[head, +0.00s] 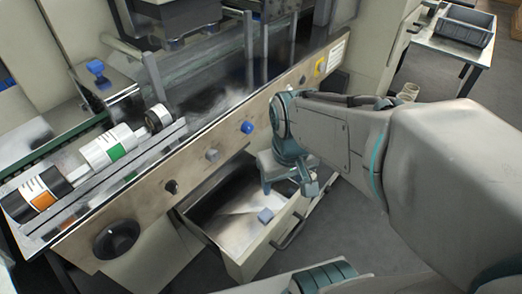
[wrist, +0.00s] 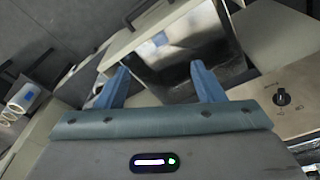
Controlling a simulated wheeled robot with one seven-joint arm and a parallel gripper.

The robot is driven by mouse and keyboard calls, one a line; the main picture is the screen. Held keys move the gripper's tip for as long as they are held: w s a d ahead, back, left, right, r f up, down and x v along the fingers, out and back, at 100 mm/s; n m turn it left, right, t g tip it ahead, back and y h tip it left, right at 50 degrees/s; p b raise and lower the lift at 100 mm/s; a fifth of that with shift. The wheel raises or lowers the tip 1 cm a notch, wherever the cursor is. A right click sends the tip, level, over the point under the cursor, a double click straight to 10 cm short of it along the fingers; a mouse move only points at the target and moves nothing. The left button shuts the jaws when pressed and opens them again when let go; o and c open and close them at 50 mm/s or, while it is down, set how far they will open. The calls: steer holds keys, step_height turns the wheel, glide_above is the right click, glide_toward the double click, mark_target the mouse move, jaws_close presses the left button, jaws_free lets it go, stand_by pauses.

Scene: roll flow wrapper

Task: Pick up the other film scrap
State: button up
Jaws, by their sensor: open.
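A small blue film scrap (head: 265,215) lies inside the open drawer (head: 243,262) under the machine's front panel. In the wrist view the scrap (wrist: 160,38) shows beyond my fingertips, near the drawer's edge and roughly between the two fingers. My gripper (head: 288,187) is above the drawer, apart from the scrap. Its two blue fingers are spread in the wrist view (wrist: 162,76), with nothing between them. Part of the drawer's inside is dark and hard to make out.
The machine's front panel (head: 212,135) with knobs runs along the drawer's back side. Film rolls (head: 108,147) lie on the machine at left. A grey bin (head: 463,26) stands on a side table at the far right. Grey floor is clear beyond the drawer.

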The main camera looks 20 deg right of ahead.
steer(key=w+f+n+g+b, duration=0.1)
steer(key=w+f+n+b, duration=0.55)
steer(key=f+n, duration=0.45)
steer(key=n+b, duration=0.5)
steer(key=n, duration=0.7)
glide_toward(265, 214)
steer(key=f+b, duration=0.3)
steer(key=shift+w+d+f+g+b, duration=0.1)
steer(key=shift+w+f+g+b, duration=0.2)
steer(key=shift+b, duration=0.1)
step_height(265, 214, down, 5)
steer(key=b, duration=0.3)
steer(key=shift+b, duration=0.35)
steer(key=c, duration=1.1)
